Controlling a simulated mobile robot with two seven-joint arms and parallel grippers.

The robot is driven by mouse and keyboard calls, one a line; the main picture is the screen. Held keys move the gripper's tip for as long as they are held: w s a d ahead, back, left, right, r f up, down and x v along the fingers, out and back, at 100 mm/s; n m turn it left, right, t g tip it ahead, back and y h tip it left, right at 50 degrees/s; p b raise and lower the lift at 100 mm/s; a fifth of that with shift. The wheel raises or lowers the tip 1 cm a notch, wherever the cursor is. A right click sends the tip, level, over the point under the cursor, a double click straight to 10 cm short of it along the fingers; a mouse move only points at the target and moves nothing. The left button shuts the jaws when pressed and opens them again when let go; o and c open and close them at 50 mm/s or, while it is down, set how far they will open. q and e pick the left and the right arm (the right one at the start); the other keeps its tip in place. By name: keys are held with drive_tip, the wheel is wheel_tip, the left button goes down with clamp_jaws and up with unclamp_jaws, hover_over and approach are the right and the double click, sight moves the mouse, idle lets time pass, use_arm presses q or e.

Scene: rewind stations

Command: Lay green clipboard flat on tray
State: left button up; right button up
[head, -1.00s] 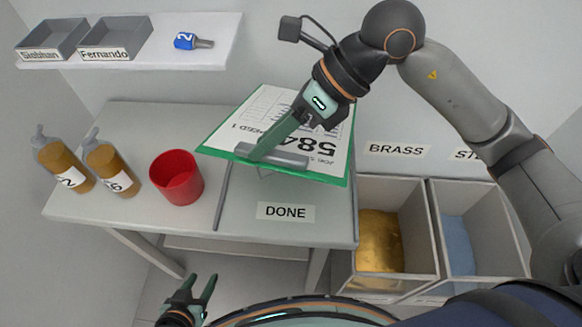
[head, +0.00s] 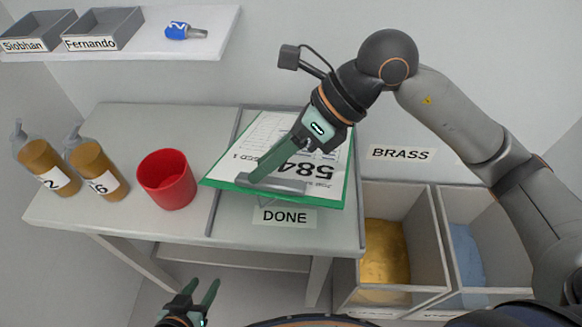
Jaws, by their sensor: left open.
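The green clipboard (head: 331,192) carries a white printed sheet and has a grey clip at its near edge. My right gripper (head: 262,178) is shut on that near edge at the clip. The clipboard is over the grey tray (head: 340,230) marked DONE and covers much of it. Its near edge looks slightly raised, with a finger partly hidden below it. I cannot tell whether its far edge touches the tray. My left gripper (head: 202,288) is open and empty, low in front of the table.
A red cup (head: 166,180) and two brown bottles (head: 48,168) (head: 97,170) stand left of the tray. A shelf (head: 215,45) holds two grey bins (head: 102,29) and a blue-tagged item (head: 178,31). A bin labelled BRASS (head: 400,195) and another bin stand right.

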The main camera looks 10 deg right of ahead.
drive_tip(key=shift+o, duration=0.9)
drive_tip(key=s+a+r+p, duration=0.1)
drive_tip(key=s+a+r, duration=0.2)
drive_tip(key=s, duration=0.3)
drive_tip(key=shift+s+a+p, duration=0.2)
drive_tip(key=shift+a+p, duration=0.2)
drive_tip(key=shift+a, duration=0.05)
wheel_tip(320, 180, up, 7)
drive_tip(key=s+a+p, duration=0.1)
drive_tip(key=s+p, duration=0.1)
drive_tip(key=p, duration=0.3)
drive_tip(key=shift+s+a, duration=0.2)
drive_tip(key=shift+a, duration=0.05)
